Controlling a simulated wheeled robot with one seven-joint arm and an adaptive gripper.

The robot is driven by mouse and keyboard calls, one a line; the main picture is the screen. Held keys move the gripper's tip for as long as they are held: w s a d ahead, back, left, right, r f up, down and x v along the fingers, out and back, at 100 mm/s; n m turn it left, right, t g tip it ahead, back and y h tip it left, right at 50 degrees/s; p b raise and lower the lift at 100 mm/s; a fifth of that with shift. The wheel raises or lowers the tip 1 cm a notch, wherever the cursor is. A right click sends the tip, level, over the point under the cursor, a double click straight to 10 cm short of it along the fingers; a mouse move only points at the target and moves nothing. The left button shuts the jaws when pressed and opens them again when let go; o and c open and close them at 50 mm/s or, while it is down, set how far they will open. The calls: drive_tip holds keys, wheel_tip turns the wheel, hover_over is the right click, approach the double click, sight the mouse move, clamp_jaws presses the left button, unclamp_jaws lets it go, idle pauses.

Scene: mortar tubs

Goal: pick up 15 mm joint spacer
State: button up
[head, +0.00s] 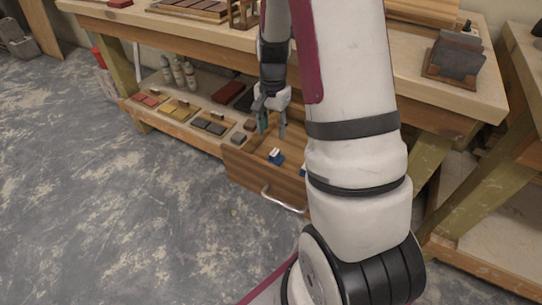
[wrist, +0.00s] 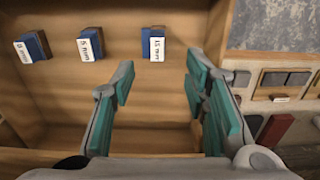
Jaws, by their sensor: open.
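The 15 mm joint spacer (wrist: 155,43) is a small blue block with a white label, on the wooden drawer floor in the wrist view. It is the rightmost of three similar blocks. In the head view it appears as the blue and white block (head: 277,157) in the open drawer (head: 262,177). My gripper (wrist: 158,88) is open and empty, its green-padded fingers spread wide. The spacer lies beyond the fingertips, between their lines and nearer the right finger, not touched. In the head view my gripper (head: 272,128) hangs over the back part of the drawer.
Two more labelled blue blocks, a middle one (wrist: 90,44) that seems to read 5 mm and a left one (wrist: 33,47) hard to read, share the drawer. The drawer wall (wrist: 217,40) stands close to the right finger. The workbench top (head: 200,35) overhangs behind. A low shelf (head: 172,122) holds several trays.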

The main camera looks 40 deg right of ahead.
drive_tip(key=b, duration=0.2)
hover_over(275, 152)
drive_tip(key=a, duration=0.1)
wheel_tip(275, 152, down, 5)
drive_tip(key=shift+f, duration=0.1)
drive_tip(key=shift+d+f+b, duration=0.25)
drive_tip(key=shift+f+b, duration=0.45)
drive_tip(key=shift+f, duration=0.55)
drive_tip(key=shift+d+f+b, duration=0.2)
drive_tip(key=shift+f+b, duration=0.45)
drive_tip(key=shift+f, duration=0.6)
drive_tip(key=shift+c, duration=0.3)
clamp_jaws()
